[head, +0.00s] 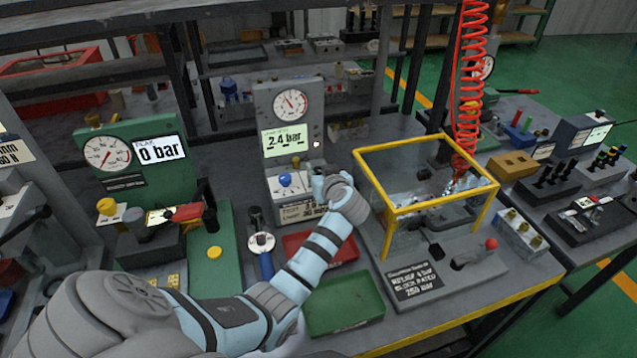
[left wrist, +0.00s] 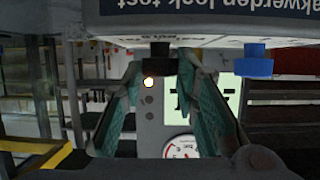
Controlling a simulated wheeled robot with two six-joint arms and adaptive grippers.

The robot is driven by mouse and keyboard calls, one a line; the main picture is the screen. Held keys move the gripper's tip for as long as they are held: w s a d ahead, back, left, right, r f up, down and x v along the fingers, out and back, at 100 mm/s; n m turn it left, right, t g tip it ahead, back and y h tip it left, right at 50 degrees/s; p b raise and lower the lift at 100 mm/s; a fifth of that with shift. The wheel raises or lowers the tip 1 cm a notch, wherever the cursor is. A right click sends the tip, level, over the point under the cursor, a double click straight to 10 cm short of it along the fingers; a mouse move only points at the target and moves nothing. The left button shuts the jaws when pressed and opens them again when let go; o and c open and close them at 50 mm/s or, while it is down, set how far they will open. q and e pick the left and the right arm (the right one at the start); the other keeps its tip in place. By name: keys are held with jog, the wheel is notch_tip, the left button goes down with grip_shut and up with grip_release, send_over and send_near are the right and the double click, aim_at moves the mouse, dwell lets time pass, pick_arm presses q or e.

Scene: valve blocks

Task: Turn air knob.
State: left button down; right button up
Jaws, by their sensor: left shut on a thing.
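A grey test panel (head: 278,105) stands at the middle of the bench, with a round gauge (head: 291,105) and a display (head: 285,140) reading 2.4 bar. A blue knob (head: 285,180) sits low on its front; a blue knob also shows in the left wrist view (left wrist: 258,60). A dark knob (left wrist: 163,58) is beside it. My left gripper (head: 320,184) is at the panel's lower right front. In the left wrist view its two teal fingers (left wrist: 162,68) close around the dark knob. The wrist hides this knob in the head view. No label tells which knob is air.
A lit lamp (head: 317,144) is beside the display. A yellow-framed clear box (head: 425,185) stands close to the right of my arm. A red tray (head: 305,247) and a green tray (head: 343,303) lie near my forearm. A green station (head: 130,155) reading 0 bar is at left.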

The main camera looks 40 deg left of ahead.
pick_arm(q)
jog(key=shift+w+d+n+g+y+b, duration=0.1)
jog(key=shift+n+g+y+b, duration=0.4)
jog(key=shift+n+g+b, duration=0.6)
jog(key=c, duration=1.2)
grip_release()
jog(key=shift+c, duration=0.2)
jog(key=v, duration=0.7)
jog(key=shift+d, duration=0.25)
jog(key=shift+a, duration=0.1)
